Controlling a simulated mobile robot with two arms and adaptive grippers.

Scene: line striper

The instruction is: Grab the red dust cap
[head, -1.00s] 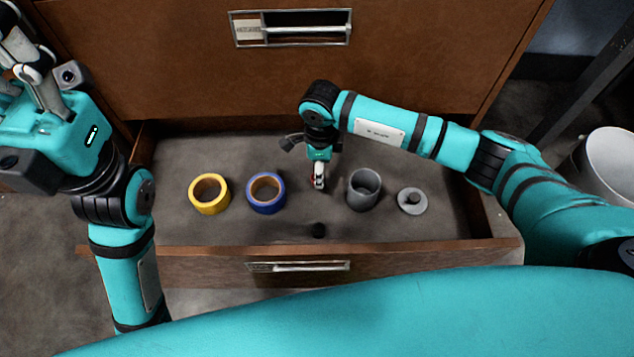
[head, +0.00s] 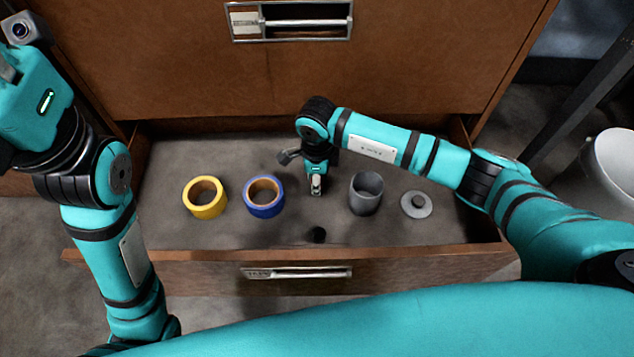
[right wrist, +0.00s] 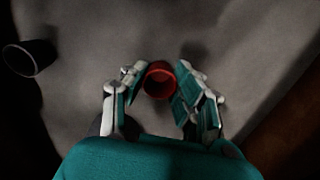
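The red dust cap (right wrist: 160,80) is a small round cup, seen from above in the right wrist view. Whether the cap touches the drawer floor cannot be told. My left arm is at the left of the head view; its fingertips are out of frame.
A white bin (head: 612,165) stands at right.

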